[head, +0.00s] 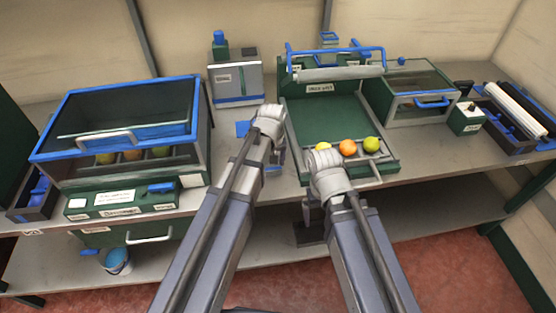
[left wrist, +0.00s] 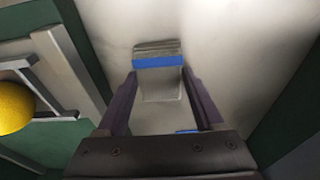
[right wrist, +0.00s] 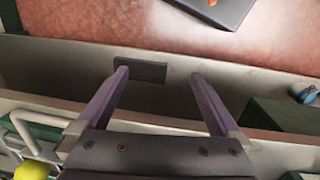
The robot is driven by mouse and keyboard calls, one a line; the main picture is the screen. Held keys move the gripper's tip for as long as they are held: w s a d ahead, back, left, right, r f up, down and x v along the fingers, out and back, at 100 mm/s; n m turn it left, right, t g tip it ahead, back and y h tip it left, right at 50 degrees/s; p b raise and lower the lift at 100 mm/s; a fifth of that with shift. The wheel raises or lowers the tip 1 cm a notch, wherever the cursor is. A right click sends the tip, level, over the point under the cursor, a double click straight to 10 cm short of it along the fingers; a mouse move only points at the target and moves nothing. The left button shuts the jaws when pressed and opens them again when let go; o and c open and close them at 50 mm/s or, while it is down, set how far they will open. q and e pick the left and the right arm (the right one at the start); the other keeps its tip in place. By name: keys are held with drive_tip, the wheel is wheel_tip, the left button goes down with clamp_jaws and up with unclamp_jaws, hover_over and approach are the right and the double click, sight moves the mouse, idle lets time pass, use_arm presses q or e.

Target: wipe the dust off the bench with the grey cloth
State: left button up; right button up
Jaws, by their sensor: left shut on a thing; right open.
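The grey cloth (left wrist: 158,88) has a blue band and lies between the fingers of my left gripper (left wrist: 160,95) in the left wrist view. That gripper is shut on it, low over the pale bench top (left wrist: 235,45). In the head view my left wrist hides most of the cloth. My right gripper (right wrist: 160,76) is open and empty, pointing down past the bench's front edge. In the head view it is mostly hidden behind my right wrist. I cannot clearly make out dust on the bench (head: 225,150).
A blue-framed glass case (head: 120,125) stands left. A grey box (head: 236,83) stands behind. A bucket (head: 117,261) is below.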

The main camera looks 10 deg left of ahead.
use_arm(q)
drive_tip(key=shift+s+a+f, duration=0.1)
drive_tip(key=shift+s+a, duration=0.1)
drive_tip(key=shift+a, duration=0.2)
drive_tip(key=shift+s+a, duration=0.2)
drive_tip(key=shift+a, duration=0.65)
drive_tip(key=shift+s+a, duration=0.2)
drive_tip(key=shift+a, duration=0.6)
drive_tip(key=shift+a, duration=0.1)
drive_tip(key=shift+s+a, duration=0.3)
drive_tip(key=shift+a, duration=0.45)
drive_tip(key=shift+s+a, duration=0.3)
drive_tip(key=shift+a, duration=0.45)
drive_tip(key=shift+w, duration=0.1)
drive_tip(key=shift+w+d, duration=0.25)
drive_tip(key=shift+d, duration=0.65)
drive_tip(key=shift+w+d, duration=0.2)
drive_tip(key=shift+d, duration=0.7)
